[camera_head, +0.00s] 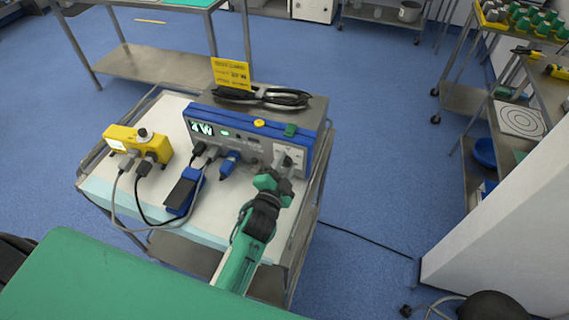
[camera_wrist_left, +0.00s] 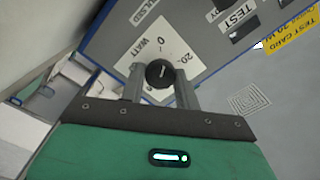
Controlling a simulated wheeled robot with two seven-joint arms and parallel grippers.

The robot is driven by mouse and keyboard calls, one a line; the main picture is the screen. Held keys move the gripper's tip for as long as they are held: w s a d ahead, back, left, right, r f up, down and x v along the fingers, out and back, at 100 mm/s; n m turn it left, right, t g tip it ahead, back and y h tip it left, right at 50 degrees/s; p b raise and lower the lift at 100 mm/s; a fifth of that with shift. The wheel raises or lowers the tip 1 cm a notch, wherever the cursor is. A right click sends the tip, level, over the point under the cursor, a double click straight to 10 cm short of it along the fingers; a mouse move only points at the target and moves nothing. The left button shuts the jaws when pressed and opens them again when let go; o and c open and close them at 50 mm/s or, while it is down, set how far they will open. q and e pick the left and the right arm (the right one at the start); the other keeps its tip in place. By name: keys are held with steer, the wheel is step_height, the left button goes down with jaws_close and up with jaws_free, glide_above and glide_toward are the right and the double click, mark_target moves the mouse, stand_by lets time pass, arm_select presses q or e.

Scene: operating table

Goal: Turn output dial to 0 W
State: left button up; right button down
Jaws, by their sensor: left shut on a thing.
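The output dial (camera_wrist_left: 160,74) is a black knob with a short white mark on a white plate (camera_wrist_left: 140,48) printed WATT, 0 and 20. My left gripper (camera_wrist_left: 160,86) is shut on the dial, with one finger on each side of it. In the head view my left gripper (camera_head: 279,172) is at the right end of the front of the blue and grey unit (camera_head: 253,150) and hides the dial. The unit's lit display (camera_head: 201,128) shows a figure ending in W; its digit is hard to read. My right gripper is not in view.
The unit stands on a metal cart (camera_head: 120,190). A yellow box (camera_head: 133,144), a blue pedal (camera_head: 184,190) and cables lie left of my arm.

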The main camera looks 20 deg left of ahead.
arm_select(q)
steer(key=shift+n, duration=0.9)
steer(key=shift+p, duration=0.3)
steer(key=shift+n, duration=0.4)
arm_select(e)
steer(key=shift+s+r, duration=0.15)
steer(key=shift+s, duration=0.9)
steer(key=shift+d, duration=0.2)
arm_select(q)
steer(key=o, duration=1)
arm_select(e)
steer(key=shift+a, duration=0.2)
